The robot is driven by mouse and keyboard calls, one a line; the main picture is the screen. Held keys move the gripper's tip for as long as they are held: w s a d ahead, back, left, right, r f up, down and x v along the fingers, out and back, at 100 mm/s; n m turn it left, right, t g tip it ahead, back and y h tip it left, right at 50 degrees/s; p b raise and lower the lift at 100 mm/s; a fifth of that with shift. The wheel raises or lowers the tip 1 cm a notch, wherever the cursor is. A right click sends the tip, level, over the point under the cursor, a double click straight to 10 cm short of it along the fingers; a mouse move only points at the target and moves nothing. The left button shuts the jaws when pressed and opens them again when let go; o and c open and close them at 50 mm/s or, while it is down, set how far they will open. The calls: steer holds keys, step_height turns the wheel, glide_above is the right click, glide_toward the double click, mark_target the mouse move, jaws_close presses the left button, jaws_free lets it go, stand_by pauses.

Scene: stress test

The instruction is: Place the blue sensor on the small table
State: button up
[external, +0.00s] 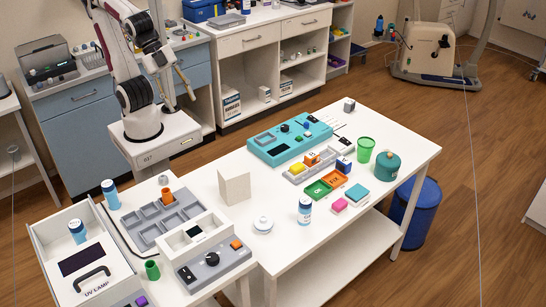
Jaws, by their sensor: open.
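A small blue block (344,164), which looks like the blue sensor, sits at the right end of a grey tray (293,178) on the white central table (285,222). An orange block (312,159) and a yellow block (297,169) are beside it in the tray. A second, lower white table (205,296) stands at the lower left; I cannot tell which is the small table. My gripper (180,101) is at the upper left, above the white stand of my base. It is open, seemingly empty, and well apart from the blue block. Its fingertips are small in this view.
Near the blue block are a green cup (366,149), a teal pot (387,166), green and orange trays (318,190), and a teal device (290,140). A white block (235,187) and a bottle (305,210) stand nearer. The central table's front right is clear.

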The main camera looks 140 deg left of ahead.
steer(key=w+a+r+m+t+y, duration=0.3)
steer(key=w+a+m, duration=0.4)
steer(key=w+a, duration=0.85)
steer(key=m+t+h, duration=0.3)
steer(key=m, duration=2)
glide_above(340, 158)
steer(key=s+d, duration=0.1)
steer(key=s, duration=0.2)
step_height(340, 158, down, 22)
steer(key=s+f+m, duration=0.1)
steer(key=f, duration=0.1)
steer(key=f+m+h, duration=0.1)
steer(key=f, duration=0.1)
steer(key=s+a+f+m, duration=0.1)
steer(key=f, duration=0.1)
steer(key=shift+s+f+t, duration=0.35)
steer(key=shift+t, duration=0.05)
steer(key=shift+s+f+m+h, duration=0.2)
steer(key=shift+f+m+h, duration=0.1)
steer(key=shift+m, duration=0.1)
steer(key=shift+x, duration=1.35)
